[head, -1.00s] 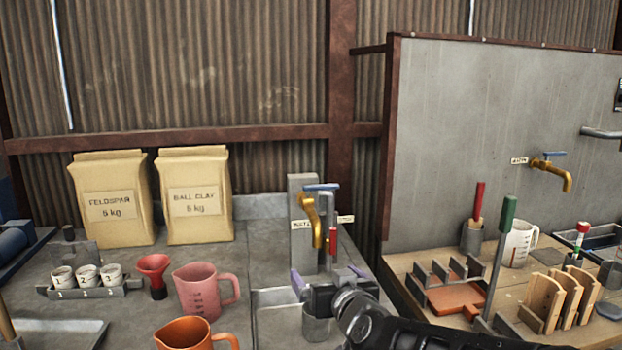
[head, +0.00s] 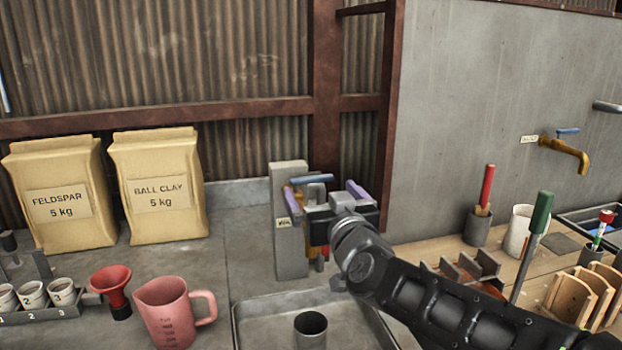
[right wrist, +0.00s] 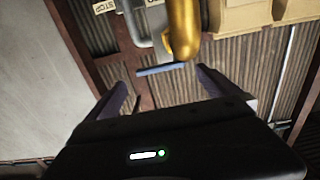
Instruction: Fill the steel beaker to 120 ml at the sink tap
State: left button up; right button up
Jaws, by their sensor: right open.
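The steel beaker (head: 311,330) stands upright in the sink basin (head: 268,308); its fill level cannot be read. My right gripper (head: 325,190) is open and empty, raised at the tap, its purple fingers on either side of the blue tap lever (head: 312,178). The gripper hides most of the brass tap in the head view. In the right wrist view, the brass tap (right wrist: 184,30) and its blue lever (right wrist: 162,69) show beyond and between the spread fingers of the gripper (right wrist: 163,85). I cannot tell whether they touch. My left gripper is out of view.
A pink measuring jug (head: 168,315), a red funnel (head: 111,285) and small numbered cups (head: 33,295) stand left of the sink. Two clay bags (head: 157,190) stand behind.

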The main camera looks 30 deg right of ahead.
aim_at(312, 180)
jog(key=x, duration=0.7)
jog(key=shift+w, duration=0.2)
jog(key=shift+c, duration=0.4)
jog(key=c, duration=1.9)
jog(key=m+h+p, duration=0.1)
jog(key=p, duration=0.1)
jog(key=g+h+p, duration=0.1)
jog(key=p, duration=0.2)
jog(key=r+m+h+p, duration=0.1)
jog(key=p, duration=0.1)
jog(key=shift+s+a+m+g+h+p, duration=0.25)
jog(key=shift+s+m+g+h+p, duration=0.05)
jog(key=shift+g+h+p, duration=0.1)
jog(key=shift+s+f+m+g+h+p, duration=0.15)
jog(key=shift+f+m+g+h+p, duration=0.2)
jog(key=shift+m+h, duration=0.2)
jog(key=shift+s+f+g+h, duration=0.1)
jog(key=shift+g+h, duration=0.15)
jog(key=shift+h, duration=0.1)
